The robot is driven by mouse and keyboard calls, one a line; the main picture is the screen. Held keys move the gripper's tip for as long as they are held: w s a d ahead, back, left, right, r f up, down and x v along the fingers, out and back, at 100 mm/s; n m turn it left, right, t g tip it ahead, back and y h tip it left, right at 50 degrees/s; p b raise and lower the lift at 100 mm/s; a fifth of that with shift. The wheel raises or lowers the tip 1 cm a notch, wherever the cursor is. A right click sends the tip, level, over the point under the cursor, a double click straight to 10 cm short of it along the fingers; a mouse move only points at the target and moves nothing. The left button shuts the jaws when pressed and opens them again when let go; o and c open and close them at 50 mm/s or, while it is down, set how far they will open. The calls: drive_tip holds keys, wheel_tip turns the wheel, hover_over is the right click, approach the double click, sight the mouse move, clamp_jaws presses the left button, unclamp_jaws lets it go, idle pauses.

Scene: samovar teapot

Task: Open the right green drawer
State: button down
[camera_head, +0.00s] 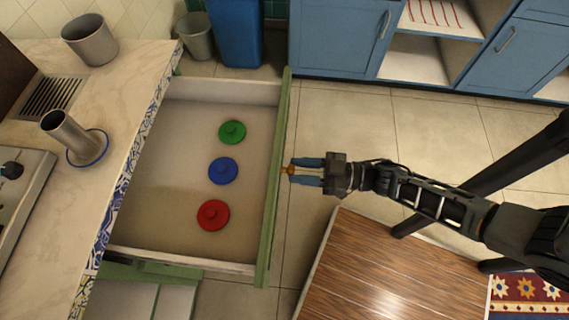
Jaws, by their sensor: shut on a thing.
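The green drawer (273,190) is pulled far out from under the counter, and its inside shows. Its green front panel stands upright across the middle of the view. My gripper (292,171) reaches in from the right and is shut on the small orange-brown knob (288,170) of this drawer. The blue fingers lie on either side of the knob. A green lid (232,132), a blue lid (223,170) and a red lid (213,215) lie apart on the drawer floor.
A marble counter (120,95) with a grey cup (90,40) and a metal cylinder (66,130) is at the left. A wooden table (390,275) stands below my arm. Blue cabinets (335,35) line the back. Tiled floor (340,120) is clear right of the drawer.

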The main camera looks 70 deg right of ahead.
drive_tip(key=shift+s+d, duration=0.2)
drive_tip(key=shift+s, duration=0.2)
drive_tip(key=c, duration=0.8)
unclamp_jaws()
drive_tip(key=shift+o, duration=0.2)
drive_tip(key=b+v, duration=0.1)
drive_tip(key=v, duration=0.6)
drive_tip(key=shift+s+b, duration=0.35)
drive_tip(key=shift+r, duration=0.1)
